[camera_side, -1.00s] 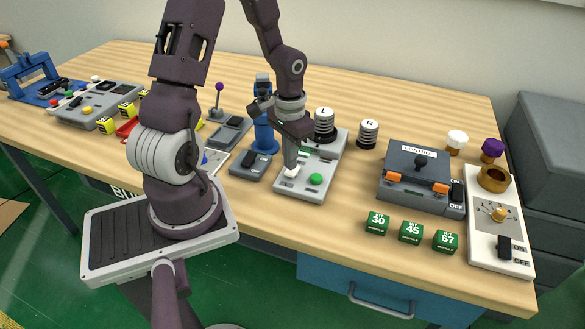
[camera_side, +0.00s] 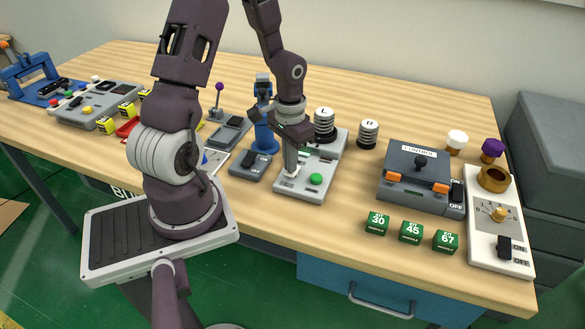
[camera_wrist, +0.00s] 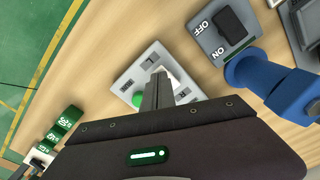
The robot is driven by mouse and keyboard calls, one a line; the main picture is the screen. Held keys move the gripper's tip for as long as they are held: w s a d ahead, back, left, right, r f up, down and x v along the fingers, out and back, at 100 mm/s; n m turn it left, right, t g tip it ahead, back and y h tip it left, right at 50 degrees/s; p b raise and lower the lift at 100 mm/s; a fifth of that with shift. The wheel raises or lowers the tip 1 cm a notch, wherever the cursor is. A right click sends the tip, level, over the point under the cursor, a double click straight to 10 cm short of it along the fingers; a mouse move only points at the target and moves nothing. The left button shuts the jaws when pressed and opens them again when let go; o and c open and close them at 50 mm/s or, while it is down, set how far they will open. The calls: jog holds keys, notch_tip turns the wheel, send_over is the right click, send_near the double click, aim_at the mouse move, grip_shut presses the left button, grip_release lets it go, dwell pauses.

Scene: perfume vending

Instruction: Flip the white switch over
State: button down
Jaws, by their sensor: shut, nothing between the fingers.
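The white switch (camera_wrist: 174,74) is on a light grey panel (camera_wrist: 127,81) beside a round green button (camera_wrist: 138,98). In the side view the panel (camera_side: 312,195) is near the middle of the bench, with the green button (camera_side: 316,179) to the right of my fingertips. My gripper (camera_side: 290,173) is shut and empty and points down at the switch. In the wrist view my fingertips (camera_wrist: 158,76) are right beside the switch and cover part of it. I cannot tell whether they touch it, or which way it is tilted.
A dark ON/OFF switch box (camera_side: 250,165) and a blue stand (camera_side: 264,135) are close on the left. Spring posts marked L (camera_side: 324,124) and R (camera_side: 368,134) stand behind. A grey control box (camera_side: 420,178) and green kit blocks (camera_side: 411,232) are to the right.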

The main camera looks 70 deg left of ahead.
jog(key=shift+f, duration=0.45)
jog(key=shift+r, duration=3.55)
jog(key=s+d+r+m+t+y, duration=0.2)
jog(key=s+d+r+t, duration=0.1)
jog(key=d+r, duration=0.8)
jog(key=s+d+r+m+t+h, duration=0.1)
jog(key=s+d+r+t+h, duration=0.1)
jog(key=s+d+r, duration=0.3)
jog(key=shift+s+d+r+t, duration=0.15)
jog(key=shift+s+r+t, duration=0.15)
jog(key=shift+s+r, duration=0.8)
